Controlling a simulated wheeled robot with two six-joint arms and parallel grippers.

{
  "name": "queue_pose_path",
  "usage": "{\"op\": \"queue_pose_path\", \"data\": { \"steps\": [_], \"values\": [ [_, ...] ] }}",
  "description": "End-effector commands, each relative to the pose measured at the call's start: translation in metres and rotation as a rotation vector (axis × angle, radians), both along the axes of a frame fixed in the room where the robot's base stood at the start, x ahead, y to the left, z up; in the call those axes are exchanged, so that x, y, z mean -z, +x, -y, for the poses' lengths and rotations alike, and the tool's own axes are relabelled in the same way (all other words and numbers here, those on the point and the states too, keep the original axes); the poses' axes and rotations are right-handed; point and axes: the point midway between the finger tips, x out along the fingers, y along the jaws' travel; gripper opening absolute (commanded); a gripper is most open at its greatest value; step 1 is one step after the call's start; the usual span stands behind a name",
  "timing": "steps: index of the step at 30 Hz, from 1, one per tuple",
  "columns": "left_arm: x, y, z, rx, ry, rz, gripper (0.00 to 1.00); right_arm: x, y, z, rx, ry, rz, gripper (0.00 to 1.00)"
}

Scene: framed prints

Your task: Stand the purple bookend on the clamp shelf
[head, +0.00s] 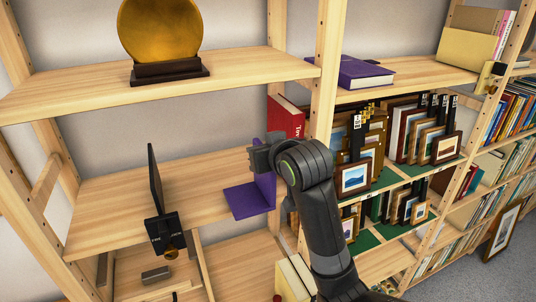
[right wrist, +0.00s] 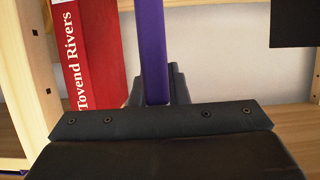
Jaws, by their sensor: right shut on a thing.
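The purple bookend (head: 247,201) is L-shaped, with its base plate low and its upright plate standing. My right gripper (head: 268,158) is shut on the upright plate near its top. In the right wrist view the plate's purple edge (right wrist: 153,55) runs between the fingers. The bookend is at the right part of the middle left shelf (head: 115,212), which has a black clamp (head: 165,233) at its front edge. I cannot tell whether the base touches the board. My left gripper is not in view.
A red book (head: 285,117) stands behind the bookend, beside the wooden post; it also shows in the right wrist view (right wrist: 90,60). A thin black panel (head: 155,178) rises by the clamp. A gold disc (head: 160,28) stands on the shelf above. Bare board lies between panel and bookend.

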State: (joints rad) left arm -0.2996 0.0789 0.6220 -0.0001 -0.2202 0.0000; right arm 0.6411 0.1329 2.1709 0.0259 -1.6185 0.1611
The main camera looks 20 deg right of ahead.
Motion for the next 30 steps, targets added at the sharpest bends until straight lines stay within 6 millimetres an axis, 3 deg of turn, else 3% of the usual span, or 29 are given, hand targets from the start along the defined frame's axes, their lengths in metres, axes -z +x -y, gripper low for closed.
{"op": "queue_pose_path", "data": {
  "steps": [30],
  "values": [
    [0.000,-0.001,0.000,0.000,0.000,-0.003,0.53,-0.001,0.077,-0.003,0.000,-0.001,0.004,0.00]
  ]
}}
